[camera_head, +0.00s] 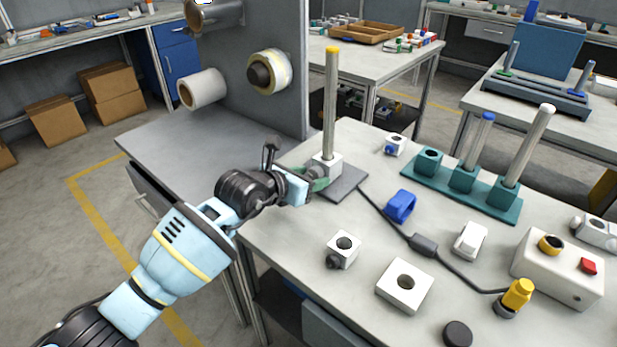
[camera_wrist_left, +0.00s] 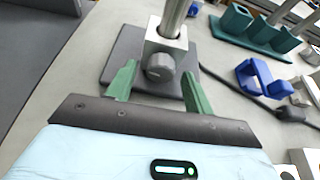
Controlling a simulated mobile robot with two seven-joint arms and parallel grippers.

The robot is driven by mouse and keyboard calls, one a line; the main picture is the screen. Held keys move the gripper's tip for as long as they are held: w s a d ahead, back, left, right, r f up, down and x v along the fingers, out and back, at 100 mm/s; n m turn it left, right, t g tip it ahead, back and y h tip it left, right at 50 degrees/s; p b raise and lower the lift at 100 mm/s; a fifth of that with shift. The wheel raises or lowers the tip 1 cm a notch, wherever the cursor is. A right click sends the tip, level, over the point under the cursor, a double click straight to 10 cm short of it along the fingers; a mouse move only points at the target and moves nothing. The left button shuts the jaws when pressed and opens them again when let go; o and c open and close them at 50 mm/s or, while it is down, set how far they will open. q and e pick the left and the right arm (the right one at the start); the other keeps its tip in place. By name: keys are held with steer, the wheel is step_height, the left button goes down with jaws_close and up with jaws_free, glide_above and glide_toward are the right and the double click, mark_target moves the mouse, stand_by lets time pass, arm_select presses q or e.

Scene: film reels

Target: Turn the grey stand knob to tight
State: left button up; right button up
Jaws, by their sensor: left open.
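The grey stand is a dark flat base (camera_head: 345,184) with a light block (camera_head: 327,163) and an upright grey post (camera_head: 331,105) with a yellow top. In the left wrist view the grey knob (camera_wrist_left: 160,68) sticks out from the block's near side. My left gripper (camera_head: 318,178) is at the stand, and its green fingers also show in the left wrist view (camera_wrist_left: 158,84). The fingers are open, one on each side of the knob, with gaps to it. In the head view the gripper mostly hides the knob. My right gripper is not in view.
A dark cable (camera_head: 385,220) runs from the stand's base across the table. A blue clip (camera_head: 400,206), a small block with a dark knob (camera_head: 343,250) and a teal rack with posts (camera_head: 465,184) stand nearby. A grey upright panel (camera_head: 285,60) with rolls rises behind left.

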arm_select(q)
steer(key=c, duration=1)
steer(key=shift+d+r+m+t+y+p, duration=0.15)
steer(key=shift+m+t+y+p, duration=0.15)
steer(key=shift+m+p, duration=0.35)
steer(key=shift+o, duration=0.2)
steer(key=shift+m+y+p, duration=0.3)
steer(key=shift+m, duration=0.15)
steer(key=shift+f+m+t, duration=0.2)
steer(key=shift+m+t, duration=0.1)
steer(key=shift+t, duration=0.1)
steer(key=o, duration=0.7)
steer(key=shift+o, duration=1.3)
